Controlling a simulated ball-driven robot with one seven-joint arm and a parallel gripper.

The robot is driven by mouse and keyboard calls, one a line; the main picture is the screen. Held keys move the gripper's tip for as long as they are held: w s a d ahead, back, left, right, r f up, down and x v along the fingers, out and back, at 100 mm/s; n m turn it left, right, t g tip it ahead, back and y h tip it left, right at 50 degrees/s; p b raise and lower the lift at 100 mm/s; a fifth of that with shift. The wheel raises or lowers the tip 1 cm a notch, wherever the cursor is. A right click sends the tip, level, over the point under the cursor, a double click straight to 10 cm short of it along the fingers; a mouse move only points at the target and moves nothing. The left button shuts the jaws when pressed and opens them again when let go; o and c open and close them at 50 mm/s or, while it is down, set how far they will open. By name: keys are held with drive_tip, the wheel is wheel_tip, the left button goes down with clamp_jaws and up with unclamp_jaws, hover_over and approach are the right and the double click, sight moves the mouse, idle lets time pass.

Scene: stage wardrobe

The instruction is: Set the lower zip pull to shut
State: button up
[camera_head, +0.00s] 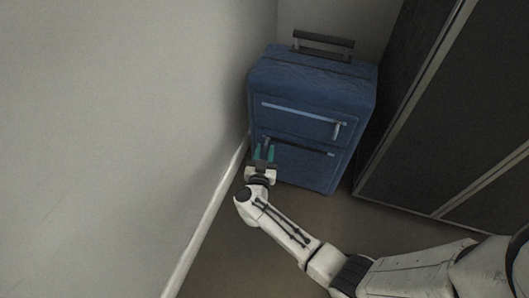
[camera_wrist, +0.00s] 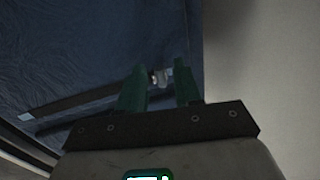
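A blue suitcase (camera_head: 300,88) stands upright in the corner. Its lower zip (camera_head: 306,149) shows as a dark slot across the front, with a small pale piece at its right end. In the wrist view the dark slot (camera_wrist: 85,102) runs across the blue fabric to the left of the fingers. The lower zip pull (camera_wrist: 161,77), small and pale metal, shows between my two green fingertips. My gripper (camera_head: 264,151) is at the left end of the lower zip. Its fingers (camera_wrist: 159,72) look apart, with the pull in the gap; contact is not clear.
The upper zip (camera_head: 300,112) is a light line with its pull (camera_head: 337,131) hanging at the right. A pale wall (camera_head: 120,120) stands close left of my gripper. A dark cabinet (camera_head: 450,120) stands to the right. Some brown floor (camera_head: 310,215) is clear in front.

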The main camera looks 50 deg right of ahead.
clamp_jaws()
idle(1.2)
